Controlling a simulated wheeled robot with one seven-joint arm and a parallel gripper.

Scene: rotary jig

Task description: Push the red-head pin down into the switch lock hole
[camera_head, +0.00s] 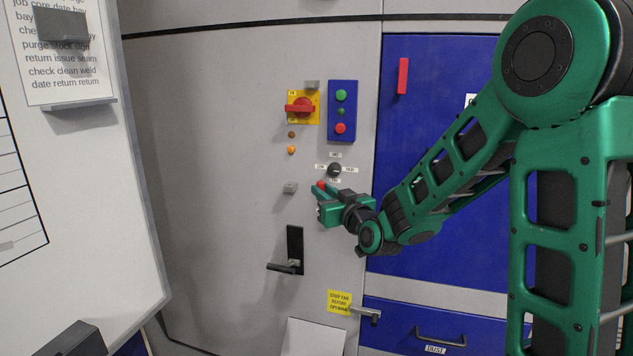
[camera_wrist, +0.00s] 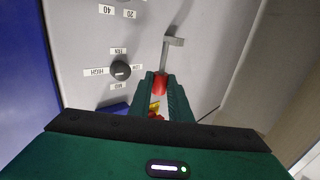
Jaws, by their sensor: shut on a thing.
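The red-head pin shows as a short red cylinder (camera_wrist: 160,84) between my fingertips in the wrist view. My gripper (camera_wrist: 162,88) is shut on it. In the head view my gripper (camera_head: 317,194) is in front of the grey panel, just below and left of a dark knob, with the red head (camera_head: 321,185) at its tip. The pin's shaft is not clearly visible. The rotary switch (camera_head: 301,107) has a red handle lying level on a yellow plate, above and left of my gripper. Part of it shows between my fingers in the wrist view (camera_wrist: 155,107). I cannot make out the lock hole.
The dark knob (camera_head: 334,170) with white labels is close to my gripper. A blue button box (camera_head: 342,111) is right of the switch. A small grey block (camera_head: 290,188) sticks out left of my gripper. A black lever handle (camera_head: 287,267) is below. A whiteboard (camera_head: 78,190) stands at left.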

